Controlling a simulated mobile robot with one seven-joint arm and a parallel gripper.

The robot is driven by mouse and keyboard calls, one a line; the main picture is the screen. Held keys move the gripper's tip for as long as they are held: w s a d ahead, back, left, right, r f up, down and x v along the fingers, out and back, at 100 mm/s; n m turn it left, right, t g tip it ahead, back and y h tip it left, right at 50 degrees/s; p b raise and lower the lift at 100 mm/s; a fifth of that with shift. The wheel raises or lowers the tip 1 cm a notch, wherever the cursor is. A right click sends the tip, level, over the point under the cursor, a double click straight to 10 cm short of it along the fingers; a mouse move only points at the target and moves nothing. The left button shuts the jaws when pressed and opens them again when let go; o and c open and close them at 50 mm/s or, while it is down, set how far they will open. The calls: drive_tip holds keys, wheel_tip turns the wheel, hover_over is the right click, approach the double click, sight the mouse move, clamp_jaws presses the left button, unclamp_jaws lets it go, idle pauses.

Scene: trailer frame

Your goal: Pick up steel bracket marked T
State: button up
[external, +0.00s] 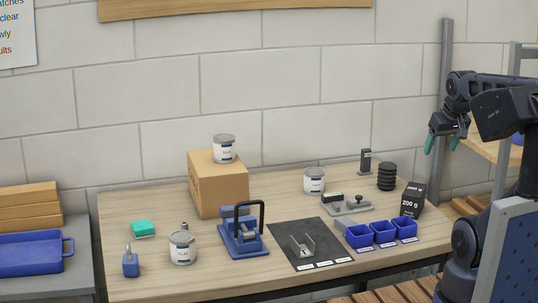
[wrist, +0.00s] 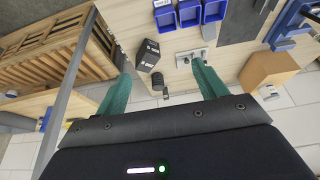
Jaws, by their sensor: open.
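A small grey steel bracket (external: 303,245) with upright sides sits on the dark mat (external: 285,232) at the front middle of the workbench. Its marking is too small to read for certain. In the wrist view a small light piece at the top edge on the dark mat (wrist: 236,30) may be the bracket (wrist: 262,6). My gripper (external: 442,142) is up at the right, above and well away from the bench's right end. Its teal fingers are apart and empty, and they also show in the wrist view (wrist: 162,90).
Three blue bins (external: 383,234) stand right of the mat, with a black 200 g box (external: 411,198) behind. A blue press-like tool (external: 241,233) and a cardboard box (external: 217,184) stand left. Grey tins (external: 182,248) and a stack of black discs (external: 387,177) are also on the bench.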

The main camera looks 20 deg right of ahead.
drive_tip(key=w+a+f+g, duration=0.1)
drive_tip(key=w+a+f, duration=0.1)
drive_tip(key=w+a, duration=0.55)
drive_tip(key=g, duration=0.4)
hover_over(303, 252)
drive_tip(key=f, duration=2.3)
drive_tip(key=shift+w+d, duration=0.1)
drive_tip(key=shift+d, duration=0.1)
drive_tip(key=shift+a+f, duration=0.2)
drive_tip(key=shift+f, duration=2.45)
drive_tip(key=shift+c, duration=0.4)
drive_tip(key=c, duration=1.2)
drive_tip(key=shift+r, duration=0.15)
